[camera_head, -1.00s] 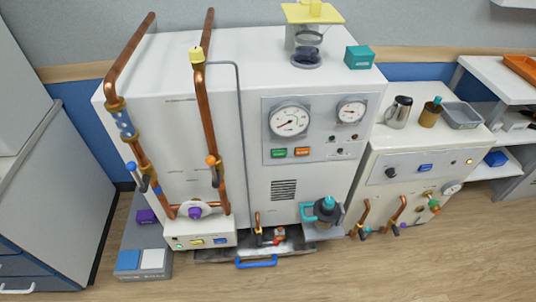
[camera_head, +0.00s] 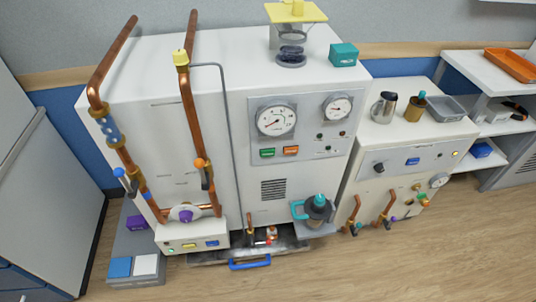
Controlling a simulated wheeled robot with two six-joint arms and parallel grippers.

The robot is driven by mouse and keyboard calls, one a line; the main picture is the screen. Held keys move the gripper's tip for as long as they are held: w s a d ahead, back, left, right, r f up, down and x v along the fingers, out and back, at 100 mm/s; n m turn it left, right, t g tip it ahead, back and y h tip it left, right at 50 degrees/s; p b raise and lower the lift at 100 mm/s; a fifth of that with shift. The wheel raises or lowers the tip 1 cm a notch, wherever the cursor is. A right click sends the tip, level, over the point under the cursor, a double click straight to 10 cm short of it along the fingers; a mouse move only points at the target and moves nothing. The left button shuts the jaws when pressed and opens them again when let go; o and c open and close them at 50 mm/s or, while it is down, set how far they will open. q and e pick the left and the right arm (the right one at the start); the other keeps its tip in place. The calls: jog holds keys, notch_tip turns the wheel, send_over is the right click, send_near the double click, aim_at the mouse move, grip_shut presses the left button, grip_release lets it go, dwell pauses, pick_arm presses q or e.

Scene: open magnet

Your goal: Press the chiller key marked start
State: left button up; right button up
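A tall white cabinet (camera_head: 205,120) stands in the middle with a grey gauge panel. Below its larger gauge (camera_head: 276,120) are a green key (camera_head: 267,153) and an orange key (camera_head: 291,150). A low white box (camera_head: 192,232) at its lower left front bears a green, a yellow (camera_head: 189,245) and a blue key. A smaller white cabinet to the right has a front panel (camera_head: 415,160) with a blue key (camera_head: 413,162), a black knob (camera_head: 379,168) and a lit yellow lamp. The key lettering is too small to read. Neither gripper is in view.
Copper pipes (camera_head: 188,110) with valves rise in front of the tall cabinet. A dark tray with a blue handle (camera_head: 250,264) and a teal-handled pot (camera_head: 317,209) sit low in front. A steel mug (camera_head: 384,107) stands on the smaller cabinet. Open wooden floor (camera_head: 380,265) lies in front.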

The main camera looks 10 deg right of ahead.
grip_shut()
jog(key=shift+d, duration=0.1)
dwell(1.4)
